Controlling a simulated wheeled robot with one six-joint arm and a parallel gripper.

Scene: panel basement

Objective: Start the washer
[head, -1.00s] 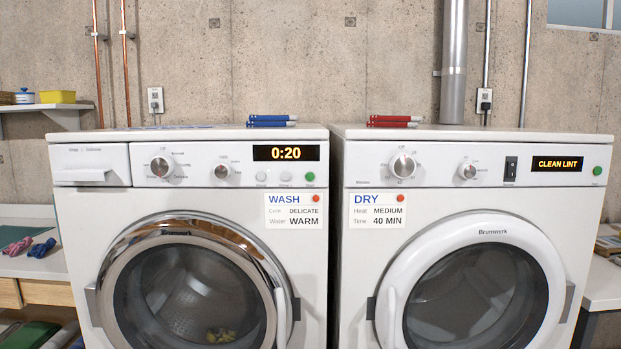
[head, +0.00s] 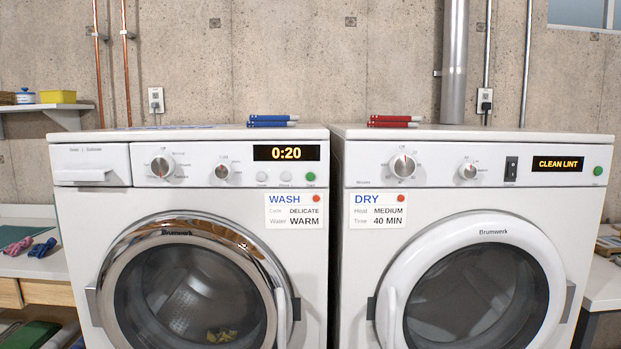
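The washer (head: 75,230) stands on the left, with its chrome-ringed round door (head: 120,262) closed. Something yellow (head: 221,336) lies inside the drum behind the glass. Its panel has a cycle knob (head: 162,166), a smaller knob (head: 222,171), a display (head: 287,153) reading 0:20, two pale buttons and a green button (head: 310,177). A WASH card (head: 294,211) below lists cycle DELICATE and water WARM, with a red dot. The small print around the knobs is too blurred to read surely. My gripper is not in view.
The dryer (head: 355,270) stands close on the right, its display (head: 557,164) reading CLEAN LINT. Side counters (head: 603,283) flank the machines; socks (head: 42,248) lie at left.

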